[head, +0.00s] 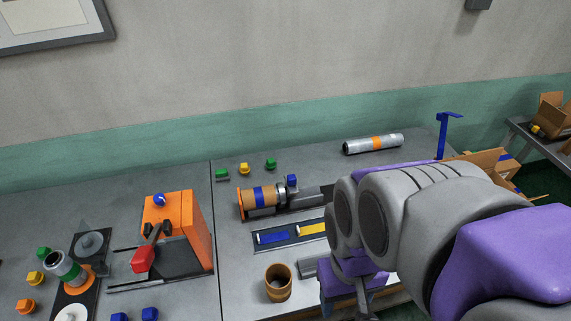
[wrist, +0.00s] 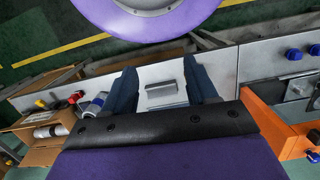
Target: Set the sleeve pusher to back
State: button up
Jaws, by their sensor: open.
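No part is labelled as the sleeve pusher, so I cannot tell for certain which one it is. A winder unit (head: 285,196) on the bench carries a tan roll with a blue band (head: 263,198), an orange end disc and a blue knob (head: 292,180). A grey block (wrist: 162,88) with a raised bar lies on the bench; it seems to be the grey piece beside my arm in the head view (head: 309,267). My gripper (wrist: 160,70) is open and empty, its dark blue fingers spread either side of the block in the picture. My arm hides the bench's right part.
A tray with blue and yellow strips (head: 288,235) and a brown cup (head: 278,283) stand near the block. An orange machine with a red lever (head: 177,232) is at left. Several coloured knobs lie about.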

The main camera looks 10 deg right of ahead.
jog(key=w+r, duration=0.4)
jog(key=w, duration=1.1)
jog(key=t+p, duration=0.2)
send_over(292, 176)
notch_tip(292, 176, down, 9)
jog(key=shift+n, duration=0.3)
notch_tip(292, 176, down, 17)
jog(key=shift+s+a+b, duration=0.1)
jog(key=shift+b, duration=1.1)
jog(key=shift+c, duration=0.2)
grip_shut()
